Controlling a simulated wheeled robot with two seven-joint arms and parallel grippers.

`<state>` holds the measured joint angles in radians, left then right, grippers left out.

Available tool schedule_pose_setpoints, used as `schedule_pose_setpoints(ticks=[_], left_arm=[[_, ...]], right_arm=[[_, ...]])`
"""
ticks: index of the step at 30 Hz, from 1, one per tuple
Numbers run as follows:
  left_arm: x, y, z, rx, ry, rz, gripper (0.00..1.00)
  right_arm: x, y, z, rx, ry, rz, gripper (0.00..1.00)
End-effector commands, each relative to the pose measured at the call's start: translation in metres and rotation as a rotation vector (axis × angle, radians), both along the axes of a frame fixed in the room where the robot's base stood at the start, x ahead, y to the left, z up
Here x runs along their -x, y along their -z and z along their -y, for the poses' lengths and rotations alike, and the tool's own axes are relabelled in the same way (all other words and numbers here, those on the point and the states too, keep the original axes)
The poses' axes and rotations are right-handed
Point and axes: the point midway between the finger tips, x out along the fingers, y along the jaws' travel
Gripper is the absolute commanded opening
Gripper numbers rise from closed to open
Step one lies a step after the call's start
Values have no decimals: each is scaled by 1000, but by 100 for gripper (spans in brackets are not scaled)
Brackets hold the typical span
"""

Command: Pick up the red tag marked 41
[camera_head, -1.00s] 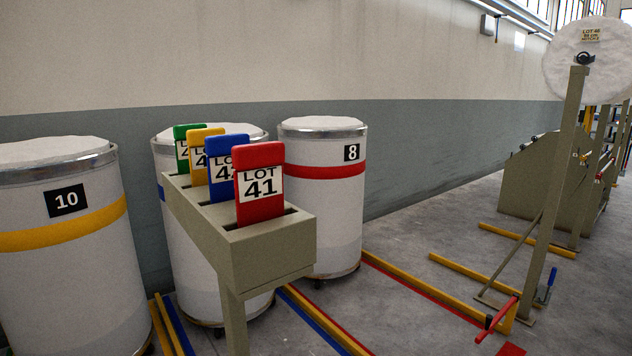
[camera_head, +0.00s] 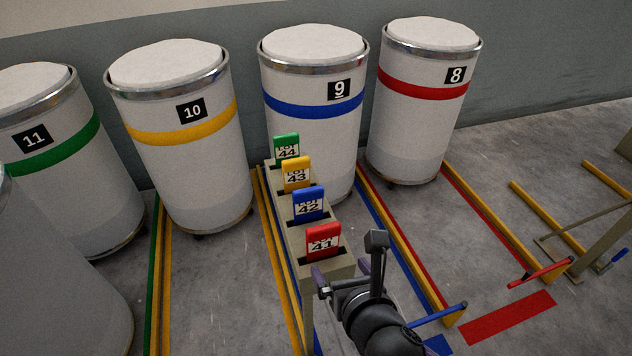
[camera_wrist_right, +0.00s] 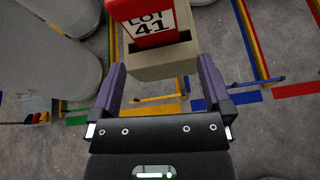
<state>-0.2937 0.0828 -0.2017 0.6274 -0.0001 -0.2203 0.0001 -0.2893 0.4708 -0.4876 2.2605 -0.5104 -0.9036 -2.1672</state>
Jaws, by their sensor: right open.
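The red tag marked 41 (camera_head: 322,241) stands upright in the nearest slot of a beige rack (camera_head: 338,268). Behind it in the row stand a blue tag 42 (camera_head: 308,205), a yellow tag 43 (camera_head: 296,174) and a green tag 44 (camera_head: 286,148). My right gripper (camera_head: 342,272) is at the near end of the rack. In the right wrist view the right gripper's purple fingers (camera_wrist_right: 160,85) are wide apart with nothing between them. The red tag (camera_wrist_right: 148,22) and the rack end (camera_wrist_right: 160,66) are just beyond the fingertips. My left gripper is not in view.
White drums numbered 11 (camera_head: 60,180), 10 (camera_head: 185,150), 9 (camera_head: 312,130) and 8 (camera_head: 418,115) stand along the wall behind the rack. Colored floor rails (camera_head: 410,255) run between them.

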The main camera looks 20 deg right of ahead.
Motion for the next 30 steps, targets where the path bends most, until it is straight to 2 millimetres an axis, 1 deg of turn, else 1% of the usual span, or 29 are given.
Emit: schedule_pose_setpoints(ticks=[1, 3, 5, 7, 10, 18, 21, 26, 27, 29, 30], left_arm=[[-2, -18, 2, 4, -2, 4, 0], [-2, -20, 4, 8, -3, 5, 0], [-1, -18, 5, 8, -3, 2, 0], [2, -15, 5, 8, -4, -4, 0], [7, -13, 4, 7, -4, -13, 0], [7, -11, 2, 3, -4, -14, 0], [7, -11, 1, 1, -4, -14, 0], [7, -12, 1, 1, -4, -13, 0], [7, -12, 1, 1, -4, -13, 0], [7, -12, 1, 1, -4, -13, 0], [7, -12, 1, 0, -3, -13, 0]], right_arm=[[1, -31, -3, 43, -29, 29, 100], [-1, -43, -5, 90, -53, 56, 100], [-11, -41, -5, 106, -60, 64, 100], [-24, -33, -6, 108, -61, 65, 100], [-38, -26, -6, 107, -61, 64, 100], [-83, -5, -11, 105, -61, 62, 100], [-89, -3, -11, 103, -63, 62, 100], [-89, -3, -11, 103, -63, 62, 100], [-88, -3, -11, 103, -63, 62, 92], [-88, -3, -11, 103, -63, 62, 79], [-88, -3, -11, 103, -63, 62, 70]])
